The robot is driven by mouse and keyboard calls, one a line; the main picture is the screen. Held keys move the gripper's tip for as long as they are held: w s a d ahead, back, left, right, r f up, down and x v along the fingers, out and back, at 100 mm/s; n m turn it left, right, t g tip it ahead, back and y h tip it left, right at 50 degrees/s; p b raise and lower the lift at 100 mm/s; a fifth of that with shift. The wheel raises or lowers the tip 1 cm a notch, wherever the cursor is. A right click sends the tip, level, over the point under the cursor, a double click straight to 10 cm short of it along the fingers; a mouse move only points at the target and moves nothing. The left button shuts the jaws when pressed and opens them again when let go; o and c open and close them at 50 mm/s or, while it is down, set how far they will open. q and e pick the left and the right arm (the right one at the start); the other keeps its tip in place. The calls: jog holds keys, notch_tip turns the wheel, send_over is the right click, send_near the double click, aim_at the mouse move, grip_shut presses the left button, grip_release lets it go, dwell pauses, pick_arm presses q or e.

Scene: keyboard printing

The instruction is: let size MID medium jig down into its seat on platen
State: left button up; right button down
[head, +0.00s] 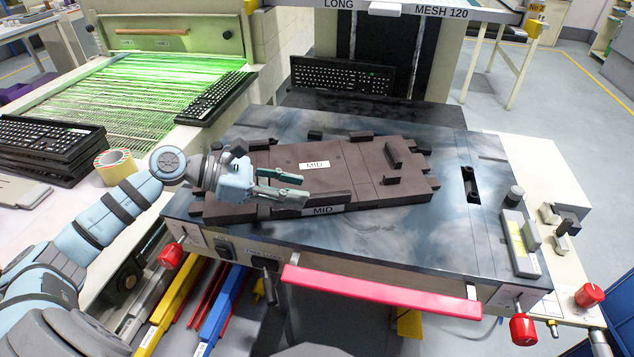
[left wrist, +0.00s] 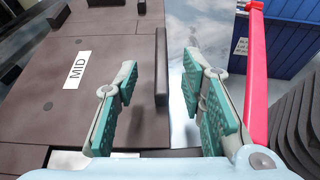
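The medium jig (head: 342,168) is a dark brown stepped plate with white MID labels on its top and front edge. It lies over the platen (head: 400,235), a blue-grey mottled surface; I cannot tell whether it sits fully down. My left gripper (head: 300,187) is open and empty above the jig's near left part. In the left wrist view, the jig (left wrist: 110,100) fills the left side. An upright brown bar (left wrist: 161,68) shows between the spread teal-padded fingers (left wrist: 160,65), with no visible contact. My right gripper is not in view.
Small dark blocks (head: 315,135) stand along the jig's far side. A red-pink bar (head: 380,291) runs along the machine's front. A keyboard (head: 343,76) lies behind the platen. Stacked keyboards (head: 50,145) and a tape roll (head: 115,166) are at left.

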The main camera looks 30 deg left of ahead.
aim_at(324, 194)
pick_arm(q)
jog(key=x, duration=0.5)
jog(key=shift+w+d+f, duration=0.15)
jog(key=shift+d, duration=0.2)
jog(key=shift+a, duration=0.1)
grip_shut()
